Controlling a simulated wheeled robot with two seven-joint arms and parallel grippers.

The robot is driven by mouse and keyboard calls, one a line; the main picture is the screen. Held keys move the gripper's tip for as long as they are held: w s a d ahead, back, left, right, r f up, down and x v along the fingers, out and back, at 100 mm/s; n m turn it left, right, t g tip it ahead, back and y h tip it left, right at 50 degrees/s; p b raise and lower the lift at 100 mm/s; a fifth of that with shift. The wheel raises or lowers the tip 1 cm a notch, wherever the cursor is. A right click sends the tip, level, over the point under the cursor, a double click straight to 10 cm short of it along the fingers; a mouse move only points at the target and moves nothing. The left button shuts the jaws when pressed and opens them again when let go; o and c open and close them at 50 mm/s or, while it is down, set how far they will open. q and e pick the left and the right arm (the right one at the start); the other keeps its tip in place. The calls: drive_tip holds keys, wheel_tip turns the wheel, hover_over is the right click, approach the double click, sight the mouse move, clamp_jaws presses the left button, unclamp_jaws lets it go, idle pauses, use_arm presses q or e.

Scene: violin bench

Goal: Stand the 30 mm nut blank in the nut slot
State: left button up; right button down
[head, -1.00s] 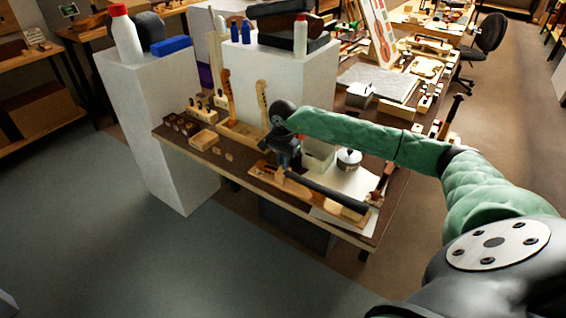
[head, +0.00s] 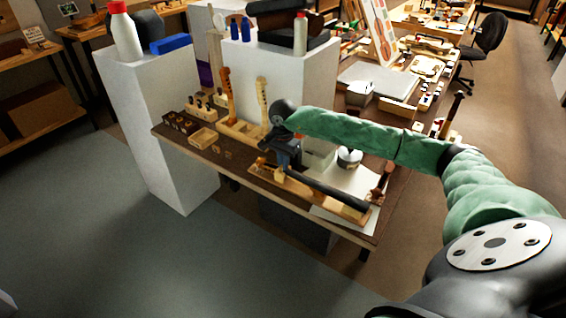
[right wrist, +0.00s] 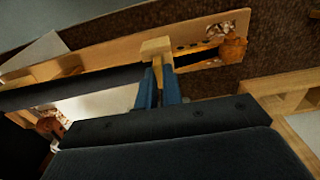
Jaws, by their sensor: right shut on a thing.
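My right gripper (right wrist: 158,90) has blue fingers and is shut on a small pale wooden block, the nut blank (right wrist: 156,47), in the right wrist view. The blank sits at the fingertips, over the place where the black fingerboard (right wrist: 75,85) ends and the orange-brown pegbox and scroll (right wrist: 232,48) begin. The nut slot is hidden there, and I cannot tell whether the blank touches it. My left gripper is out of view.
A wooden holder with upright necks (head: 240,130) stands left of my right gripper. Near it are a small open tray (head: 204,138) and a dark block rack (head: 180,123). A metal pot (head: 349,158) stands behind the fingerboard. The bench's front edge is close.

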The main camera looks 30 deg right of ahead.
drive_tip(key=shift+b, duration=0.35)
idle(0.4)
drive_tip(key=c, duration=1.5)
unclamp_jaws()
drive_tip(key=shift+r+b, duration=0.95)
drive_tip(key=shift+r, duration=2.95)
